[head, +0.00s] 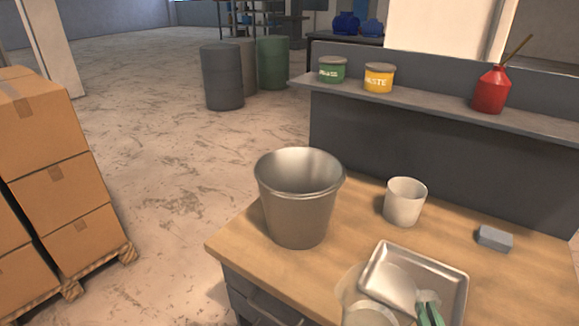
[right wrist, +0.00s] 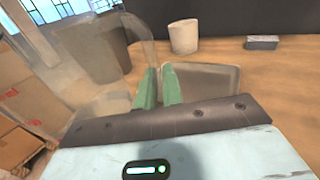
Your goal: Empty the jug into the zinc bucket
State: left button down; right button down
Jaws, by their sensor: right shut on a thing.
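The zinc bucket (head: 297,215) stands upright on the left part of the wooden bench, its mouth open; it also shows in the right wrist view (right wrist: 93,52). The jug (head: 352,290) is clear and see-through, low in the head view, in front of the bucket and beside the metal tray. My right gripper (head: 430,306) is shut on the jug; the green fingers also show in the right wrist view (right wrist: 158,88). The exact grip point, the jug's tilt and its contents are hard to tell. My left gripper is in neither view.
A metal tray (head: 458,283) lies below and right of the bucket. A white cup (head: 405,202) and a grey block (head: 494,238) stand farther back. A shelf (head: 430,103) with two tins and a red can runs behind. Stacked cartons (head: 50,150) stand left of the bench.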

aim_at(299, 186)
jog(key=i+j, duration=0.1)
jog(key=j, duration=0.6)
jog(key=i+j, duration=0.1)
jog(key=j, duration=0.55)
